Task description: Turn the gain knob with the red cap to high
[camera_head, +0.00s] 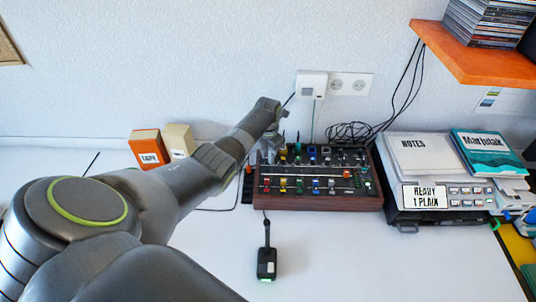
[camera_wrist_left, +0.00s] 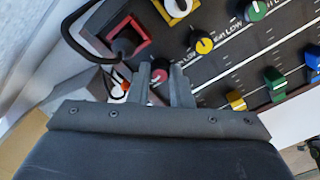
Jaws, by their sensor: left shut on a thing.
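The mixer (camera_head: 330,203) is a dark panel in a wooden case on the white table, with rows of coloured knobs and slider caps. My left gripper (camera_head: 268,148) reaches down over its back left corner. In the left wrist view, the fingers of my left gripper (camera_wrist_left: 172,84) are closed around the knob with the red cap (camera_wrist_left: 159,75). The fingers hide most of this knob and its pointer, so I cannot tell its setting. A yellow-capped knob (camera_wrist_left: 204,46) and a green-capped knob (camera_wrist_left: 255,11) follow in the same row, with "LOW" printed near them. My right gripper is not in view.
A red square part (camera_wrist_left: 128,38) with a black cable is close to the fingers. Yellow (camera_wrist_left: 236,101) and green (camera_wrist_left: 274,79) slider caps stand nearby. A black device (camera_head: 266,264) lies in front of the mixer. A grey machine (camera_head: 407,217) with books stands to its right.

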